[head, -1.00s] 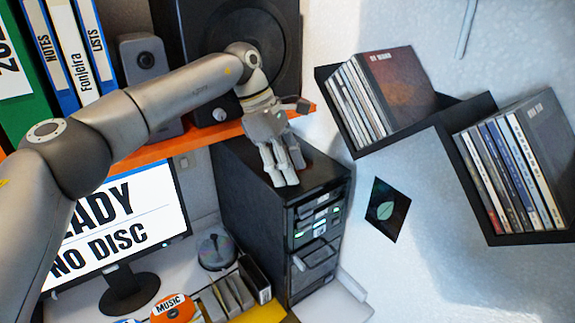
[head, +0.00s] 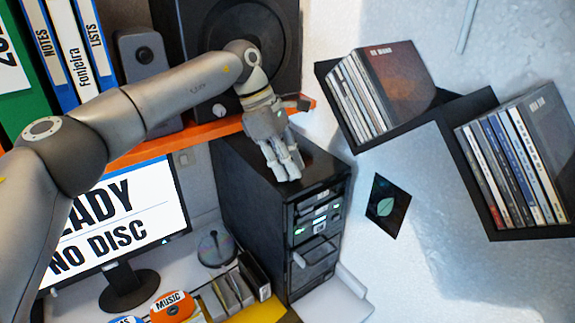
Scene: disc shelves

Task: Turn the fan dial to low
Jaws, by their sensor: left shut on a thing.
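A black computer tower (head: 254,221) stands beside the monitor, under the orange shelf. My left gripper (head: 286,172) reaches down onto the tower's top near its front edge. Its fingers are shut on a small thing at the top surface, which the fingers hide. It appears to be the fan dial, but its marks and setting cannot be seen. My right gripper is not in view.
The monitor (head: 120,222) reads "NO DISC". A speaker (head: 285,50) and binders (head: 72,45) stand on the orange shelf (head: 180,143). Disc shelves (head: 415,125) hang on the right wall. Disc holders (head: 235,290) stand on the desk in front of the tower.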

